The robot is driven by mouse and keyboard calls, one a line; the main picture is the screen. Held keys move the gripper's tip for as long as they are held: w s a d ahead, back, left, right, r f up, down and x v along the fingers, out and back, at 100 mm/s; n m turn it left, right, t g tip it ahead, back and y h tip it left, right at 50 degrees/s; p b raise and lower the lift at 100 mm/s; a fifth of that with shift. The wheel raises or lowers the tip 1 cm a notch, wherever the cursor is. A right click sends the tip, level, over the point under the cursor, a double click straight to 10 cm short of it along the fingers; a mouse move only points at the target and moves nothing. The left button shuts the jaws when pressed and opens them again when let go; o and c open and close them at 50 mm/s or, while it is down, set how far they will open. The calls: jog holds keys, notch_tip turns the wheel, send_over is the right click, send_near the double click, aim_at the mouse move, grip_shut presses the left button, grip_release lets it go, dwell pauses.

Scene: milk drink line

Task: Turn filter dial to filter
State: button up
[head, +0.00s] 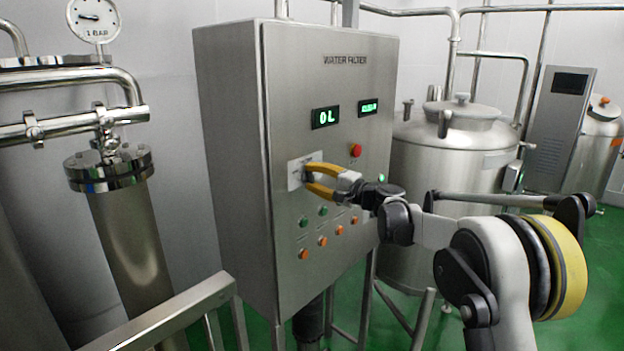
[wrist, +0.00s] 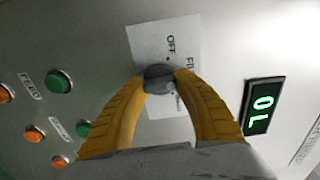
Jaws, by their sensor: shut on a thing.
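The filter dial (wrist: 158,78) is a small dark grey knob on a white label plate (wrist: 150,45) in the wrist view. The word "OFF" shows on the plate, and other lettering is partly hidden. My gripper (wrist: 160,82) has its two yellow fingers closed on the dial from both sides. A green display reading "0L" (head: 326,117) sits above the plate.
A red button (head: 355,150) is just right of the fingers. Green and orange buttons (head: 304,255) sit in rows below. A second green display (head: 369,107) is upper right. A steel tank (head: 450,150) stands at right, and a pipe with a gauge (head: 93,20) at left.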

dwell(0.3)
jog(key=o, duration=1.2)
jog(key=shift+c, duration=0.2)
jog(key=v, duration=1.2)
jog(key=shift+s+a, duration=0.1)
